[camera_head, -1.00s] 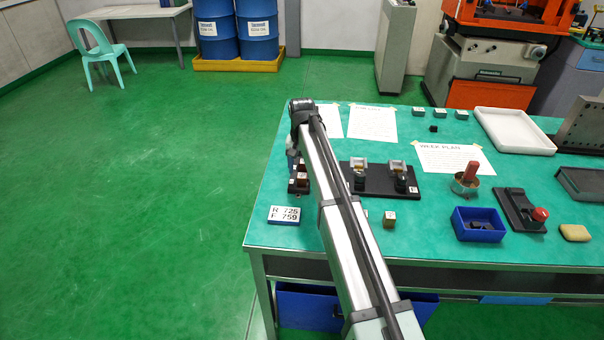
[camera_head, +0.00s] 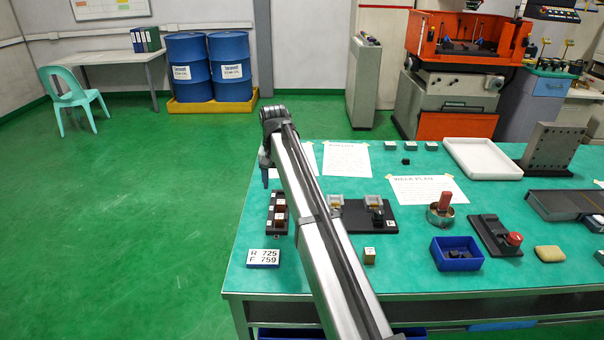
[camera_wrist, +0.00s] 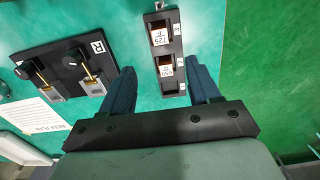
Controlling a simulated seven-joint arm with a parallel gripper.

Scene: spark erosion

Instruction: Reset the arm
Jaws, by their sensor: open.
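My gripper (camera_head: 264,170) is at the end of my arm, above the left side of the green table. In the wrist view its two blue-grey fingers (camera_wrist: 162,88) are spread apart with nothing held between them. A narrow black rack (camera_wrist: 173,85) shows in the gap between the fingers, below them and apart. It holds copper-coloured blocks with white number labels; the upper label (camera_wrist: 161,38) reads 725. In the head view the rack (camera_head: 270,226) stands at the table's left edge, just left of my arm.
A black fixture (camera_head: 352,218) with two clamps stands right of the rack, partly behind my arm. A number sign (camera_head: 263,258), a small block (camera_head: 369,256), a blue bin (camera_head: 436,262) and a red-button box (camera_head: 490,240) lie nearer the front. Green floor (camera_head: 130,230) at left is clear.

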